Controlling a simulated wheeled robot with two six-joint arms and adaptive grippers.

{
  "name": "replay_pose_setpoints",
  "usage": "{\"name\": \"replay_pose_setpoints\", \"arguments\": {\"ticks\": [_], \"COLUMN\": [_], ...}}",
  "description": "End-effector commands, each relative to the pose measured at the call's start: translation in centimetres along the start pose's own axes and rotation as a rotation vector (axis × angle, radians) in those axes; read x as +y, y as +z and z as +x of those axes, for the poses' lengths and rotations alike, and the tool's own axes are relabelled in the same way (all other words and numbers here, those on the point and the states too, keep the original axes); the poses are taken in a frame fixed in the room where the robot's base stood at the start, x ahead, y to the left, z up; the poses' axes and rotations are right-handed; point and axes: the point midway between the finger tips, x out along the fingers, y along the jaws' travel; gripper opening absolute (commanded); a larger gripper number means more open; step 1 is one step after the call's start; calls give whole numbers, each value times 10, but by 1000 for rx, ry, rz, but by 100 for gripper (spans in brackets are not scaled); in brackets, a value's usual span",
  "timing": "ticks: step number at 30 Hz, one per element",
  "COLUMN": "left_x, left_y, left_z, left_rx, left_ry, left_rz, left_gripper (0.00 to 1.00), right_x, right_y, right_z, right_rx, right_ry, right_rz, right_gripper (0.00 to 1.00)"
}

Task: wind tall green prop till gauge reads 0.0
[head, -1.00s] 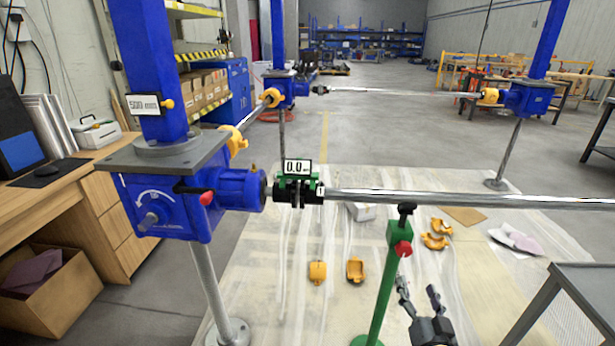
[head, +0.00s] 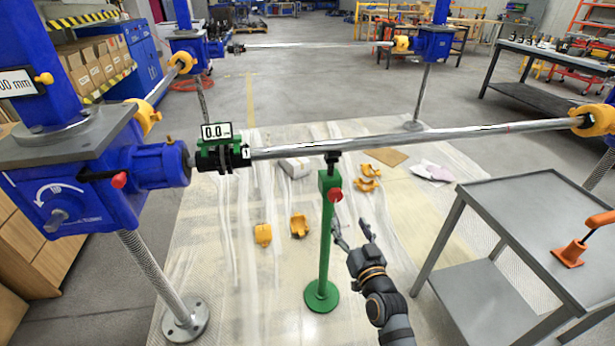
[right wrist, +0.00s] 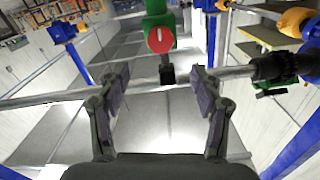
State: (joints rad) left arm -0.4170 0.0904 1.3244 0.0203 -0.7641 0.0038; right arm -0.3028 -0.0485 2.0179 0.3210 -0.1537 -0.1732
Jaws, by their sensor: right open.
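The tall green prop (head: 325,235) stands upright on its round base under the long steel shaft (head: 400,138). Its black head (head: 332,158) is close below the shaft; I cannot tell if they touch. A red knob (head: 335,195) sits on its upper part. The gauge (head: 216,131) on the green coupling clamp reads 0.0. My right gripper (head: 352,227) is open and empty, right of the post and below the knob. In the right wrist view, the knob (right wrist: 160,40) lies ahead of the parted fingers (right wrist: 160,76). My left gripper is out of view.
A blue screw jack (head: 80,185) stands at left. A grey table (head: 535,225) with an orange-handled tool (head: 572,252) is at right. Yellow coupling covers (head: 299,226) and a white block (head: 294,167) lie on the plastic-covered floor. The shaft crosses above my right gripper.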

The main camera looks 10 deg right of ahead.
Motion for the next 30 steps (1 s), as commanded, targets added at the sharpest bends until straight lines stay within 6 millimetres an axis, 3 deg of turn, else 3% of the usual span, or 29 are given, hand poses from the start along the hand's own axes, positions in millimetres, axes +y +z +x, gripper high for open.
{"name": "replay_pose_setpoints", "arguments": {"ticks": [3, 7, 13, 24, 30], "left_x": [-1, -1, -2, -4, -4], "left_y": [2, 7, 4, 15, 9], "left_z": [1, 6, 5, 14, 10], "left_rx": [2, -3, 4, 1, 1], "left_ry": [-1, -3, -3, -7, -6], "left_rz": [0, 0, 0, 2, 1], "left_gripper": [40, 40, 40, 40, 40], "right_x": [0, 0, -1, 0, 0], "right_y": [1, 2, 1, 2, 2], "right_z": [14, 20, 31, 105, 123], "right_rx": [1, 0, 1, 1, 0], "right_ry": [0, 0, 0, 1, 1], "right_rz": [-230, -366, -375, -373, -373], "right_gripper": [65, 65, 65, 65, 65]}}
